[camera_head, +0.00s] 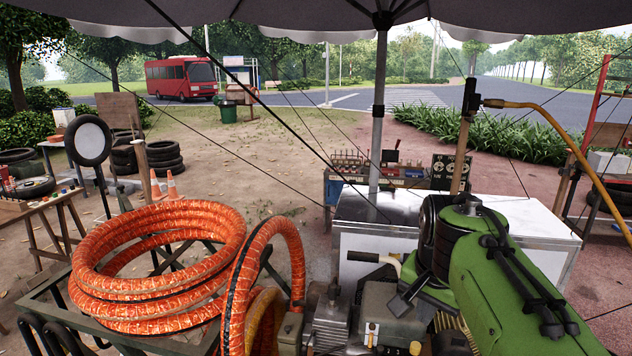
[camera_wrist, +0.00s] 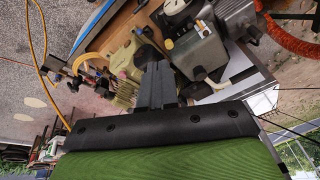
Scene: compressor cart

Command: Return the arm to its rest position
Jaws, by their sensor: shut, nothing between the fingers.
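My green arm (camera_head: 515,285) reaches into the head view from the lower right, with black cables along it. In the wrist view my gripper (camera_wrist: 158,80) shows as dark fingers closed together with nothing between them. The fingers point toward the compressor machinery. A grey engine block (camera_wrist: 200,55) lies just right of the fingertips in that view, and a yellowish housing (camera_wrist: 128,60) is to their left. I cannot tell whether the fingers touch anything. In the head view the arm hides part of the machinery, and the gripper is hard to make out.
A coiled orange hose (camera_head: 160,262) lies at left on the cart. A metal-topped white cabinet (camera_head: 375,205) stands behind the machinery. An umbrella pole (camera_head: 378,110) rises behind it, with thin dark lines crossing the view. A yellow hose (camera_head: 540,110) arches at right. Open ground lies beyond at left.

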